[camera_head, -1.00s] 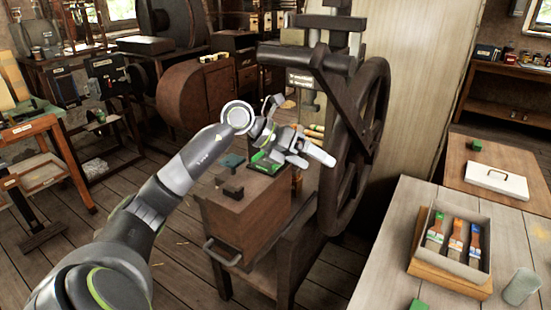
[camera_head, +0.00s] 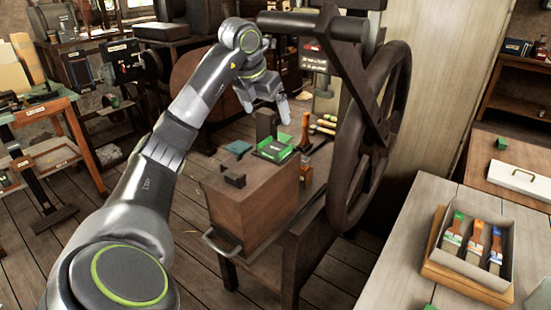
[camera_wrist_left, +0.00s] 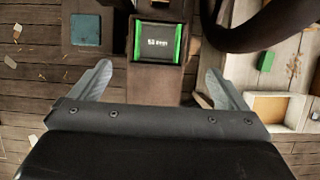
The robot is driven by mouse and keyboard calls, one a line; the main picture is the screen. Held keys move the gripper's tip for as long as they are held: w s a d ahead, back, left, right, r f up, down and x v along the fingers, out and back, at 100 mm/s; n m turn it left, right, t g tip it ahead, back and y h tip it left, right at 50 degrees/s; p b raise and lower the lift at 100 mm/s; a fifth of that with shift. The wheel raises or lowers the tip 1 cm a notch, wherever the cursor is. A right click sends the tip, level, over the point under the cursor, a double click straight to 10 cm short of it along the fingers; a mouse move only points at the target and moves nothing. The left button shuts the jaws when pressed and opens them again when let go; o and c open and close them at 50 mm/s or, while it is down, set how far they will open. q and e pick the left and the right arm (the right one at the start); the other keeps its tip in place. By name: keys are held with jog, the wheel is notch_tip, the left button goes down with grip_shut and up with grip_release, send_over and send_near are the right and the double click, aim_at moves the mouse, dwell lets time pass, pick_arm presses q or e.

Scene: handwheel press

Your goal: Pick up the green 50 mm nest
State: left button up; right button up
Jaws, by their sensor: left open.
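The green nest (camera_head: 279,148) sits on top of the brown wooden cabinet beside the press. In the left wrist view the nest (camera_wrist_left: 158,44) has green side strips and a dark plate with a label that seems to read 50 mm. My left gripper (camera_head: 266,110) is open and empty, above the nest and apart from it. In the left wrist view the nest lies beyond the two spread fingertips (camera_wrist_left: 157,76), roughly midway between them. My right gripper is not in view.
A teal block (camera_head: 238,148) and a dark block (camera_head: 234,175) are close to the nest. The press handwheel (camera_head: 385,135) and its dark frame stand close on the right. A tray of brushes (camera_head: 470,247) is on the right table.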

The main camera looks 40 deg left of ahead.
pick_arm(q)
send_near(276, 147)
jog(key=shift+w+d+f, duration=0.2)
jog(key=shift+w+f, duration=0.2)
jog(key=shift+f, duration=0.25)
jog(key=p+x, duration=0.1)
jog(key=x, duration=0.3)
jog(key=shift+s+a+f, duration=0.1)
jog(key=shift+a+f, duration=0.05)
jog(key=shift+f, duration=0.2)
jog(key=shift+w+f, duration=0.2)
jog(key=shift+f, duration=0.3)
jog(key=c, duration=1.4)
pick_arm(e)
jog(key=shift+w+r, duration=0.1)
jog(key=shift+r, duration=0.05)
